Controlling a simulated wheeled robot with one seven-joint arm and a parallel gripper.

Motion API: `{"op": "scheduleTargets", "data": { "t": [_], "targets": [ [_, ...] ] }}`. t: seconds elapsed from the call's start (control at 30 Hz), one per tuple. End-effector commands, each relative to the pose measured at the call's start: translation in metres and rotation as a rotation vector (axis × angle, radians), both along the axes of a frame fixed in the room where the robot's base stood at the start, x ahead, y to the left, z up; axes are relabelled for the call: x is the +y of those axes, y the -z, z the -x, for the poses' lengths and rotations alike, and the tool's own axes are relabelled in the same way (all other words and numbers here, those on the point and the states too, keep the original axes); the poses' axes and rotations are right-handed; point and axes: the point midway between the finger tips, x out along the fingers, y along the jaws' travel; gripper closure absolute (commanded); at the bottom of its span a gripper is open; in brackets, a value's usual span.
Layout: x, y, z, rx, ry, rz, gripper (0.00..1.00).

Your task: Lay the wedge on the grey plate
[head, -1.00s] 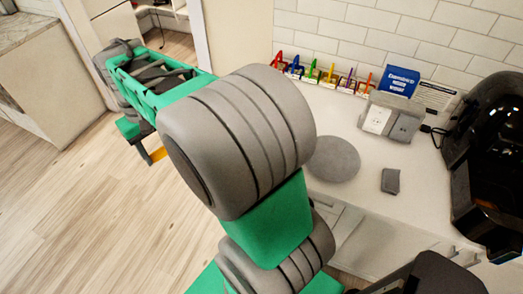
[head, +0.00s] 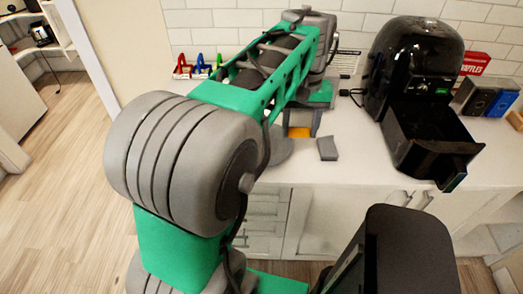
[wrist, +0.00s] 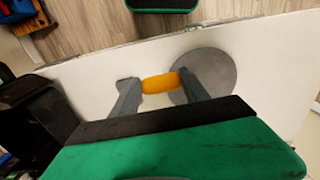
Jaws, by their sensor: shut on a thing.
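My gripper (head: 301,130) is shut on an orange wedge (head: 299,132); the wedge also shows between the two fingers in the wrist view (wrist: 159,84). It is held above the white counter, and its height above it is hard to tell. The round grey plate (head: 280,152) lies flat on the counter, partly hidden by my arm in the head view. In the wrist view the plate (wrist: 222,70) is behind the right finger, and the wedge overlaps its left edge in the picture.
Coloured racks (head: 198,67) stand by the wall. A red box (head: 475,64) is at the far right.

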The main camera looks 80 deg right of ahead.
Motion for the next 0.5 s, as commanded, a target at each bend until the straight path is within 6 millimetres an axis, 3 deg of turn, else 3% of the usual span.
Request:
{"op": "scheduleTargets", "data": {
  "t": [0.07, 0.13, 0.37, 0.5],
  "targets": [
    [0.0, 0.002, 0.006, 0.0, 0.015, -0.001, 0.84],
    [-0.005, 0.005, -0.002, 0.0, 0.013, -0.003, 0.84],
    [-0.034, 0.031, -0.059, 0.0, 0.01, -0.004, 0.84],
    [-0.048, 0.06, -0.087, 0.0, 0.013, -0.006, 0.84]
  ]
}}
